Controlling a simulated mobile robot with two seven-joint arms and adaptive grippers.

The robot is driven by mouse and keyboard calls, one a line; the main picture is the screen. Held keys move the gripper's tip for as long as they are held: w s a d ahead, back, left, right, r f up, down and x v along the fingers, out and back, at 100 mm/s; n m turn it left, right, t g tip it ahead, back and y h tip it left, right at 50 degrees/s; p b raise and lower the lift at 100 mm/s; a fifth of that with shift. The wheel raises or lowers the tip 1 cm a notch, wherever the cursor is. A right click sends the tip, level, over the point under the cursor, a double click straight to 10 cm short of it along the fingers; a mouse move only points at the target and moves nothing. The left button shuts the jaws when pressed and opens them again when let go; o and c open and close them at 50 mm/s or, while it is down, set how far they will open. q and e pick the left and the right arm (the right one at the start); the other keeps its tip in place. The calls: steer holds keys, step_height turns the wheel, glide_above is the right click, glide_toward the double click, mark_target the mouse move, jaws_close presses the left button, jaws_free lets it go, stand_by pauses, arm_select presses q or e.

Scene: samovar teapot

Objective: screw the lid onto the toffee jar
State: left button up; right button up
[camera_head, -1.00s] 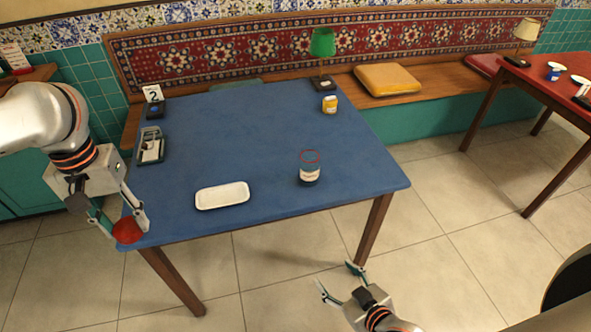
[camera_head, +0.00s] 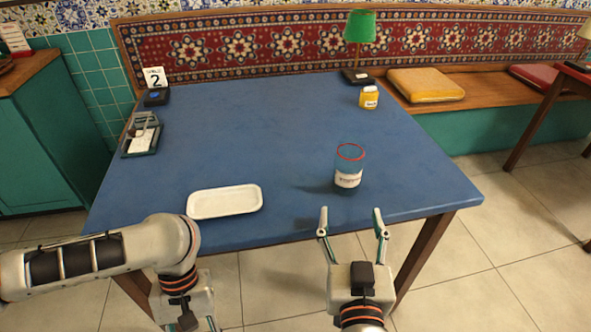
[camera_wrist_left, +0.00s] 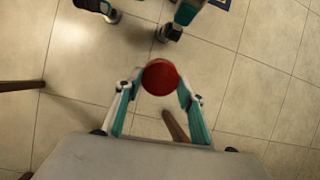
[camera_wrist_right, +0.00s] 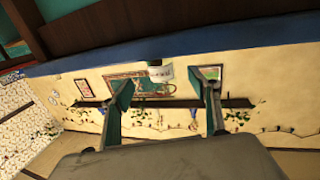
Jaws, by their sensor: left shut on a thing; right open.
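The toffee jar (camera_head: 347,170), clear with a white label and a red ring at its mouth, stands upright near the table's front right. Its mouth shows no lid. My right gripper (camera_head: 351,222) is open and empty at the front edge, just short of the jar, fingers pointing at it. In the right wrist view the jar's label (camera_wrist_right: 160,73) shows between the spread fingers. My left gripper (camera_wrist_left: 158,88) is shut on the round red lid (camera_wrist_left: 160,77), with the floor below. In the head view the left hand is at the bottom edge, and its lid is out of sight.
A white tray (camera_head: 225,201) lies left of the jar on the blue table (camera_head: 250,130). A yellow jar (camera_head: 369,98) and green lamp (camera_head: 359,30) stand at the back right. A cutlery holder (camera_head: 142,135) and number sign (camera_head: 155,78) are at left. The table's middle is clear.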

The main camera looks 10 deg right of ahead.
mark_target(347, 184)
arm_select(q)
steer(key=shift+s+d+f, duration=0.15)
steer(key=shift+s+f, duration=0.05)
steer(key=shift+f, duration=0.3)
steer(key=shift+r, duration=0.15)
arm_select(e)
steer(key=shift+r, duration=0.3)
arm_select(q)
steer(key=shift+w+r, duration=0.3)
steer(key=shift+r, duration=0.25)
arm_select(e)
steer(key=shift+x, duration=3.5)
arm_select(q)
steer(key=shift+p, duration=0.3)
arm_select(e)
steer(key=shift+r+x, duration=0.15)
steer(key=shift+x, duration=1.15)
steer(key=shift+r+x, duration=0.1)
steer(key=shift+x, duration=1.2)
steer(key=c, duration=1.4)
